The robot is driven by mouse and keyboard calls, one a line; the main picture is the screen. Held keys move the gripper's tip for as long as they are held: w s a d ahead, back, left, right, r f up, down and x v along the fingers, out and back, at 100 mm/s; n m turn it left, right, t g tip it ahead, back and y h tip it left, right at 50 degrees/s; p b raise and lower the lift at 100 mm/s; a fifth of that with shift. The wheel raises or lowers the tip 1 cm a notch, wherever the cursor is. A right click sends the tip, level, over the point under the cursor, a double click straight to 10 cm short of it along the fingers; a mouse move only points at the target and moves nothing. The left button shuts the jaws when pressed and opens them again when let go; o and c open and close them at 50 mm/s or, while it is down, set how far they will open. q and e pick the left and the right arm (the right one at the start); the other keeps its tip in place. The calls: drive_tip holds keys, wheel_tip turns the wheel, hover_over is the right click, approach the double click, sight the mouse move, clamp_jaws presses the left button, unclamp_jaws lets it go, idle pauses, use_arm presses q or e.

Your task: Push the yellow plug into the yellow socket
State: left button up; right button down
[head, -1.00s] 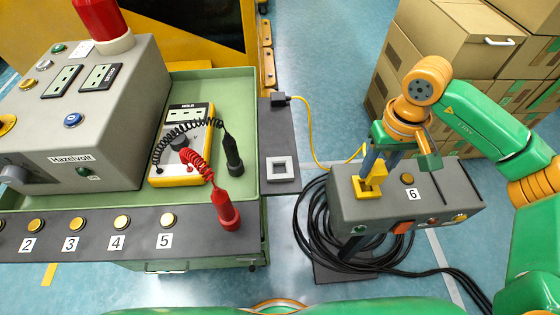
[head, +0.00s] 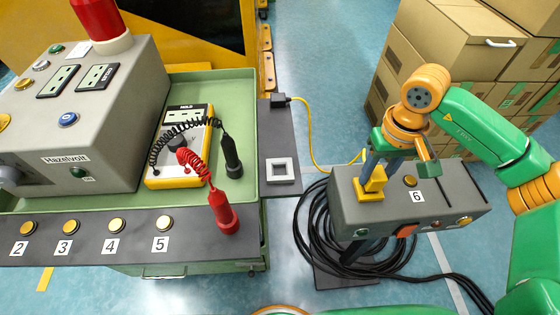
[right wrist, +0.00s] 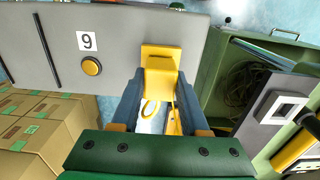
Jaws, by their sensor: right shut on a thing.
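My right gripper (head: 369,165) is above the left end of the grey box (head: 445,208) marked 6 and is shut on the yellow plug (head: 376,176). The plug is low at the yellow socket (head: 370,195) on the box top, with no clear gap between them. I cannot tell how deep the plug sits. In the right wrist view the plug (right wrist: 160,85) is between my two fingers (right wrist: 160,118), against the yellow socket (right wrist: 162,52). A yellow cord (head: 312,140) runs from the plug side to a black connector (head: 280,101). My left gripper is not in view.
A round yellow button (head: 410,181) sits right of the socket. Black cables (head: 315,240) lie coiled around the box's stand. A bench with a meter (head: 180,150) and red and black probes is at left. Cardboard boxes (head: 440,45) are stacked behind my right arm.

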drive_tip(key=shift+f+b, duration=0.85)
idle(0.5)
drive_tip(key=shift+c, duration=1.6)
unclamp_jaws()
